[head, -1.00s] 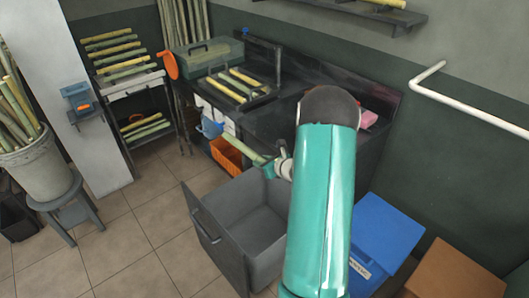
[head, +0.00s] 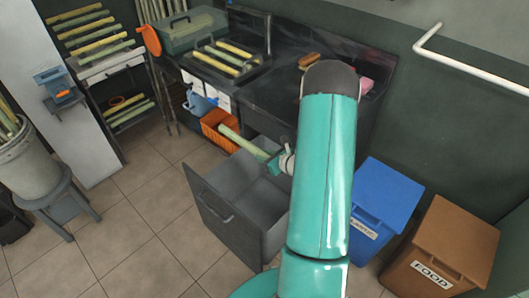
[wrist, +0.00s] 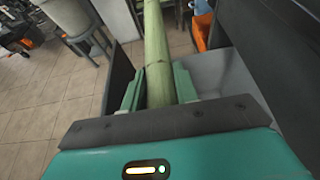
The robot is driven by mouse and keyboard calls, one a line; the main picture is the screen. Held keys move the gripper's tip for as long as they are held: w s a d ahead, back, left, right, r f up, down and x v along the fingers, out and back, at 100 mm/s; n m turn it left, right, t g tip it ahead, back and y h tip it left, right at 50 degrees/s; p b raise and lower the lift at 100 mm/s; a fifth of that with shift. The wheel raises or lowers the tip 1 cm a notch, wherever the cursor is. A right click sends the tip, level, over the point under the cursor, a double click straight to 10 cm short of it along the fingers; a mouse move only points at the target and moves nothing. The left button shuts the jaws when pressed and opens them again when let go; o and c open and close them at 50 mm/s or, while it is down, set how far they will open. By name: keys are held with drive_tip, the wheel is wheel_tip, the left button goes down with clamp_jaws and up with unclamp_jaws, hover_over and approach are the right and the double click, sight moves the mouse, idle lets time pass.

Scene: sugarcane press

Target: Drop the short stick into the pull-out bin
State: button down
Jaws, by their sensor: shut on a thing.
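The short stick (head: 243,145) is a pale green piece of cane. My gripper (head: 274,162) is shut on its near end, and the stick points up and left in the head view. In the wrist view the stick (wrist: 158,60) runs forward from between the two green fingers (wrist: 158,88). The pull-out bin (head: 228,213) is a grey open drawer with a handle on its front. The gripper and stick are over its back part, by the counter. My arm hides the bin's right side. The visible part of its inside looks empty.
An orange basket (head: 220,129) stands under the counter behind the stick. A blue bin (head: 385,200) and a brown bin (head: 445,250) marked FOOD stand to the right. A tray of cane sticks (head: 228,60) lies on the counter.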

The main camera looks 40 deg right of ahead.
wheel_tip(320, 180, down, 6)
drive_tip(key=shift+r, duration=0.25)
drive_tip(key=c, duration=1)
unclamp_jaws()
drive_tip(key=shift+s, duration=0.1)
